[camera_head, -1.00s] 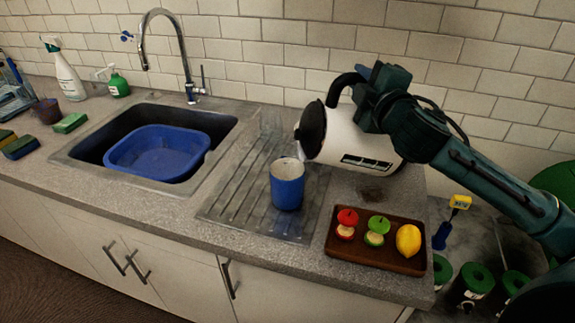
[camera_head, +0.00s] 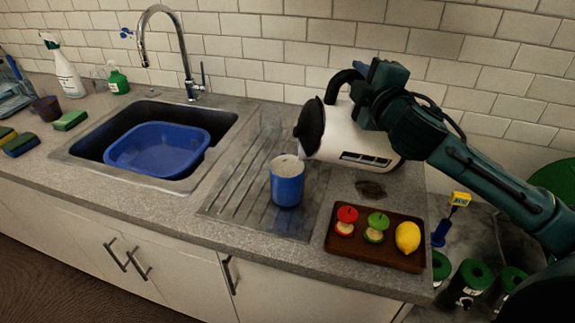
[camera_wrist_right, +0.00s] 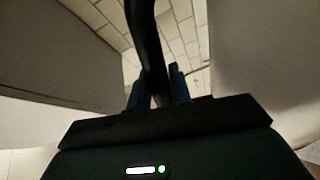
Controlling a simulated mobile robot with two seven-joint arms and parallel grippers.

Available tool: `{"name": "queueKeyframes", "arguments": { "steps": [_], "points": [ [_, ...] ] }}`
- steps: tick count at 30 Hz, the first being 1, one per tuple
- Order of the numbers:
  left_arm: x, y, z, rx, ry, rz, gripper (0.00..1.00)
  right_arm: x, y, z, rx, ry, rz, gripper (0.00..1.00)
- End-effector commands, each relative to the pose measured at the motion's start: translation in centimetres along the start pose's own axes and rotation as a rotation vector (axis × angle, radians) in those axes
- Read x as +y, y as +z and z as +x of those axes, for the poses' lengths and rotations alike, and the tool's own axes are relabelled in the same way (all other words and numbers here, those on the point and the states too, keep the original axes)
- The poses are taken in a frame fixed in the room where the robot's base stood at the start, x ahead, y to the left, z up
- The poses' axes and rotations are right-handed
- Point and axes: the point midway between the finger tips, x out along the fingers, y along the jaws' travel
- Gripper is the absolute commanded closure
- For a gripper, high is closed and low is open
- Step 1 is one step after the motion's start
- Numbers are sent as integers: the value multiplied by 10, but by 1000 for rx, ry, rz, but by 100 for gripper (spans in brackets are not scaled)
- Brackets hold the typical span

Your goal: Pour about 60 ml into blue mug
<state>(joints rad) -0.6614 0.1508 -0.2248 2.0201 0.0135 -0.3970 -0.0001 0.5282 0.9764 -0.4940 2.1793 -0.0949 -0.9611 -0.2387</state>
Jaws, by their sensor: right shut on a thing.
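The blue mug (camera_head: 287,185) stands upright on the ribbed drainboard, its pale opening facing up. My right gripper (camera_head: 364,88) is shut on the black handle of a white kettle (camera_head: 350,137) with a black lid. The kettle is tipped over toward the left, its lid end above and just right of the mug. No stream shows clearly, and I cannot tell how much is in the mug. In the right wrist view the handle (camera_wrist_right: 148,45) passes between the fingers (camera_wrist_right: 158,92). My left gripper is not in view.
A wooden tray (camera_head: 340,256) with red, green and yellow fruit-like pieces sits at the counter's front right. The sink with a blue basin (camera_head: 157,165) is at left, below the tap (camera_head: 183,50). A spray bottle (camera_head: 62,68), green soap bottle (camera_head: 117,80) and sponges stand further left.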

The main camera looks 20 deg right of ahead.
Motion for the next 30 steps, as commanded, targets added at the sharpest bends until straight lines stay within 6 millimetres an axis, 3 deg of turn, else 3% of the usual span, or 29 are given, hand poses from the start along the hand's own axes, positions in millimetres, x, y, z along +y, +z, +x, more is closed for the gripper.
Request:
{"name": "queueKeyframes", "arguments": {
  "steps": [1, 13, 18, 30],
  "points": [
    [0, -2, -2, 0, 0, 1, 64, 8, -4, -1, 6, 15, -5, 100],
    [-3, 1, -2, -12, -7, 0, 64, 7, -10, -1, 4, 15, -26, 100],
    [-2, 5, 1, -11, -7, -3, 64, 4, -4, -1, 3, 14, -10, 100],
    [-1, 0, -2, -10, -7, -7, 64, 7, -9, -1, 4, 14, -24, 100]
  ]
}}
